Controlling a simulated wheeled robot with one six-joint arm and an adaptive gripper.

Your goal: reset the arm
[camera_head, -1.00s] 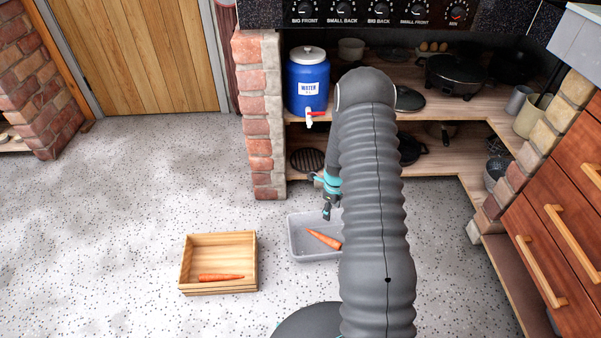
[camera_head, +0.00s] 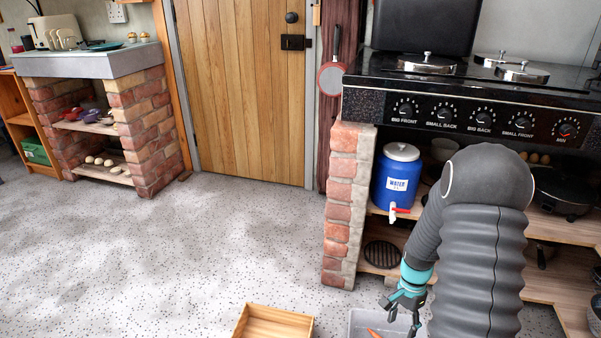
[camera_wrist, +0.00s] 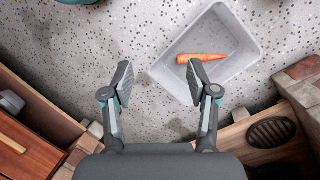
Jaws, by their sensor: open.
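My gripper (camera_head: 403,315) is above the floor near the grey plastic bin in the head view. In the wrist view my gripper (camera_wrist: 162,88) is open, with nothing between its fingers. The grey bin (camera_head: 358,320) stands on the floor and is cut off by the lower edge of the head view. A carrot (camera_wrist: 203,58) lies in this bin (camera_wrist: 164,80), which is beyond the right finger in the wrist view. My arm hides part of the shelves in the head view.
A wooden crate (camera_head: 272,323) stands left of the bin, mostly out of frame. The brick plinth (camera_head: 346,205) holds shelves with a blue water container (camera_head: 397,178) under the stove (camera_head: 470,110). Open speckled floor (camera_head: 200,255) lies to the left, before a wooden door (camera_head: 245,90).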

